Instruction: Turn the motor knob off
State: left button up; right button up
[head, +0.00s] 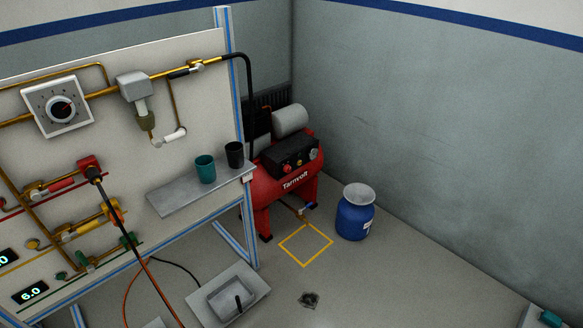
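No knob carries a readable motor label. A red compressor (283,184) marked "Tarnvolt" stands in the back corner. Its black control box (291,157) has small red and light-coloured controls on its front, too small to tell their setting. A square grey plate with a round black dial knob (61,108) is on the upper left of the wall panel. A short red mark shows on the dial, but its markings are unreadable. Neither of my grippers is in view.
The panel (205,105) carries brass pipes, valves and a shelf (192,191) with teal (205,169) and black (235,154) cups. A blue drum (355,215) stands right of a yellow floor square (305,244). A grey tray (228,297) lies in front. The right floor is mostly clear.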

aim_at(287, 169)
jog(key=i+l+u, duration=0.1)
jog(key=i+l, duration=0.15)
jog(key=i+l+u, duration=0.1)
jog(key=i+l, duration=0.15)
jog(key=l, duration=0.2)
jog(key=i+l, duration=0.2)
jog(key=l, duration=0.2)
jog(key=i+l+u, duration=0.15)
jog(key=l, duration=0.25)
jog(key=i+l+u, duration=0.1)
jog(key=i+l, duration=0.2)
jog(key=l, duration=0.1)
